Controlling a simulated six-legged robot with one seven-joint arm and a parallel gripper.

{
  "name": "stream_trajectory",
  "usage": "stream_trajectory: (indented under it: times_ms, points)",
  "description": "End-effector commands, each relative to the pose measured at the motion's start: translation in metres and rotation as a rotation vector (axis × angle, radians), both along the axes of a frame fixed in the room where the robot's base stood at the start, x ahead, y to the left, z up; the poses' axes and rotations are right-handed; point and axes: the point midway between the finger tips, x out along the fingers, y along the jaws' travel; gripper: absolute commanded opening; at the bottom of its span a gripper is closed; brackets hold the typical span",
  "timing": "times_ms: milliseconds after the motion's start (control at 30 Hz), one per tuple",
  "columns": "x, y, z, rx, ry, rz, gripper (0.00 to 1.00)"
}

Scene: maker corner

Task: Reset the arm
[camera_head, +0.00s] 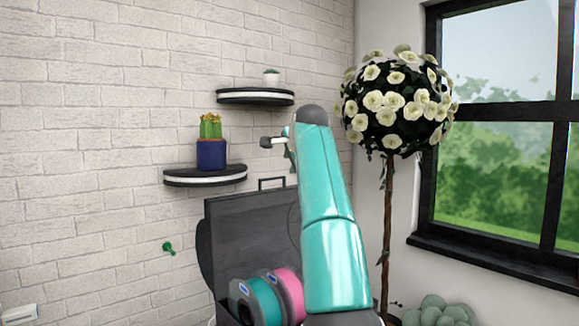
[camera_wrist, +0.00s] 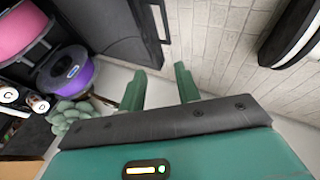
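My arm (camera_head: 330,235) is teal and rises from the bottom of the head view, bending at a dark grey joint near the middle. My gripper (camera_wrist: 160,70) shows in the wrist view as two green fingers standing apart with nothing between them. It is open and empty. In the head view I cannot make out the fingers clearly; a small grey part sticks out left of the arm's top.
An open dark case (camera_head: 250,235) and spools, one teal (camera_head: 265,302) and one pink (camera_head: 289,290), stand behind my arm. Two wall shelves (camera_head: 205,176) (camera_head: 255,97) hold potted plants. A flowering tree (camera_head: 388,220) stands at right. A purple spool (camera_wrist: 72,72) shows in the wrist view.

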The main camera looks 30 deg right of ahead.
Motion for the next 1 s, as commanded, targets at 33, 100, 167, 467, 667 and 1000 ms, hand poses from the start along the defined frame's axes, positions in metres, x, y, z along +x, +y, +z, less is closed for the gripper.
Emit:
stream_trajectory:
  times_ms: [33, 100, 167, 467, 667, 1000]
  points:
    - [-0.005, 0.006, 0.007, 0.006, 0.001, 0.005, 0.33]
    - [-0.005, 0.004, 0.003, 0.011, 0.005, 0.002, 0.33]
    - [-0.005, 0.003, 0.002, 0.009, 0.006, 0.002, 0.33]
    - [-0.004, 0.003, 0.005, 0.007, 0.002, 0.003, 0.33]
    - [-0.007, 0.012, 0.010, -0.011, 0.016, 0.025, 0.33]
    - [-0.040, 0.077, 0.000, -0.141, 0.182, 0.218, 0.33]
